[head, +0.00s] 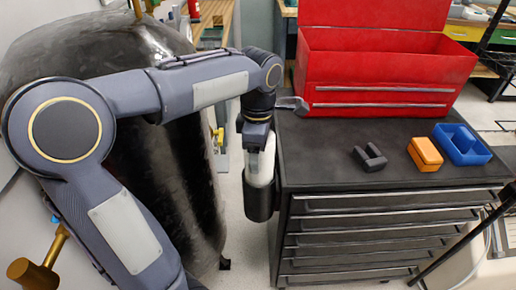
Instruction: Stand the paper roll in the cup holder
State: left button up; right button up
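The white paper roll (261,170) stands roughly upright between the fingers of my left gripper (257,152), which points down from above. The gripper looks shut on the roll's upper part. The black cup holder (258,204) is directly under the roll, at the left side of the dark cabinet. The roll's lower end is hidden by the cup holder's wall and looks to be inside it; how deep it sits cannot be seen. My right gripper is not in view.
The dark drawer cabinet (390,205) carries a red toolbox (385,75), a black U-shaped block (369,158), an orange block (425,154) and a blue tray (463,158). A grey object (292,104) lies at its back left edge. A large dark tank stands behind my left arm.

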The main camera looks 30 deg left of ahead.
pick_arm(q)
jog(key=shift+f, duration=0.1)
jog(key=o, duration=1.5)
jog(key=shift+c, duration=0.2)
notch_tip(320, 180, up, 8)
jog(key=shift+f+p, duration=0.1)
jog(key=shift+p, duration=0.45)
